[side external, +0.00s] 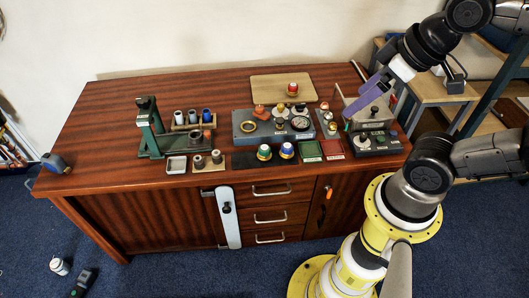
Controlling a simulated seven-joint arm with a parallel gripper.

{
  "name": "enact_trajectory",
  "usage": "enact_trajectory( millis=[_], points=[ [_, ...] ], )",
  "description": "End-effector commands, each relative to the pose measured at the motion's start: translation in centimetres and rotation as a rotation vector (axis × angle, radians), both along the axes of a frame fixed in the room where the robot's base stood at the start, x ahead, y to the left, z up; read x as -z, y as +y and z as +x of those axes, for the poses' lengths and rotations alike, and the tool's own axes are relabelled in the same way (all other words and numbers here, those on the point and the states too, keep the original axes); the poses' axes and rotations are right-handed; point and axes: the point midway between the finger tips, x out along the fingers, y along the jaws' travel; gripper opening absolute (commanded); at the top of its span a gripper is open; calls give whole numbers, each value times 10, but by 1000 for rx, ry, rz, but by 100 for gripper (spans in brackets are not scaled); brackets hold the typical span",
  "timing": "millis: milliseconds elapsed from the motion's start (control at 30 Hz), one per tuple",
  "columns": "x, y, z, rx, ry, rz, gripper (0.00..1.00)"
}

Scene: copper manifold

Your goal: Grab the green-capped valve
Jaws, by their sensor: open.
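A small valve with a green cap (264,152) stands on a dark mat at the front middle of the wooden bench. A similar blue-capped piece (287,149) stands just to its right. My gripper (350,117), with a purple body, hangs over the right part of the bench, to the right of and higher than the green-capped valve. It is open and apart from the valve. Its fingers are small in this view, and I cannot make out anything between them.
A grey manifold block (243,127) with gauges and knobs lies behind the valve. Green and red trays (310,151) lie to the right. A green press (148,125) stands at left.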

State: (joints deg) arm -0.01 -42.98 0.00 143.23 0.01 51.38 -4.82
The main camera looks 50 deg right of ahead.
Motion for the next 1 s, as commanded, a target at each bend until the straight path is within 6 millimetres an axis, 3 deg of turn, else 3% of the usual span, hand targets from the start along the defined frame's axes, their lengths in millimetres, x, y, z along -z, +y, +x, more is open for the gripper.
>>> enact_trajectory(
  millis=[167,300,467,667,800,1000],
  points=[
    [-19,0,17,-282,-63,-164,84],
    [-33,-1,54,-568,-58,-332,84],
    [-30,-4,111,-901,-2,-497,84],
    [8,-10,184,-1268,95,-611,84],
    [54,-16,225,-1466,163,-625,84],
    [135,-23,257,-1619,265,-547,84]
  ],
)
